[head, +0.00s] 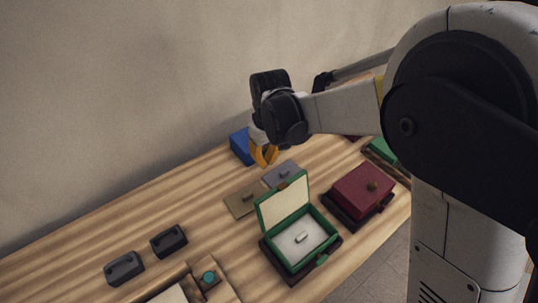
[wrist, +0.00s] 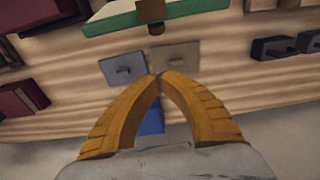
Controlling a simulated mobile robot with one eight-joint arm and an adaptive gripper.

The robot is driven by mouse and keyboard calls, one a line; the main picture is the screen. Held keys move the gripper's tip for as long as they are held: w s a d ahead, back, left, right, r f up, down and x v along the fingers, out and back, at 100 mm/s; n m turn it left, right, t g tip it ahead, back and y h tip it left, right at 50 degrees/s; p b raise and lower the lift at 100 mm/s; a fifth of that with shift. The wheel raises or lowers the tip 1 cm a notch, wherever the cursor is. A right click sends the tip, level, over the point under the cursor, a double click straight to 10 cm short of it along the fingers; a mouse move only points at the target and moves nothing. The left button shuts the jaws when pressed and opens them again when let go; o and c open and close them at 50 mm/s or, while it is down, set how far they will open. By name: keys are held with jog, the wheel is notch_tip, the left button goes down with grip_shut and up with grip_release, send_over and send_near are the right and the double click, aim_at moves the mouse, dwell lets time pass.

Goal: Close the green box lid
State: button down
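The green box (head: 289,262) stands on a dark base near the table's front edge in the head view. Its lid (head: 283,203) is open and stands upright at the back, with a cream inner face. A small pale piece (head: 301,238) lies on the box's light lining. In the wrist view green and cream parts, seemingly of this box (wrist: 108,24), show at the top edge. My gripper (head: 264,155) is behind the lid, apart from it, above the back of the table. Its yellow fingers (wrist: 158,76) meet at the tips in the wrist view, with nothing seen held.
A dark red box (head: 362,189) stands closed right of the green box. Grey (head: 283,173) and olive (head: 243,199) plates with knobs lie behind it. A blue block (head: 240,146) sits near my gripper. Black handled pieces (head: 169,241) and a wooden frame with a teal knob (head: 208,278) are left.

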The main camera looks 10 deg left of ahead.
aim_at(281, 198)
notch_tip(281, 198, down, 8)
jog(key=b, duration=0.2)
jog(key=shift+s+d+r, duration=1)
jog(key=shift+d, duration=0.25)
jog(key=shift+d+r, duration=0.1)
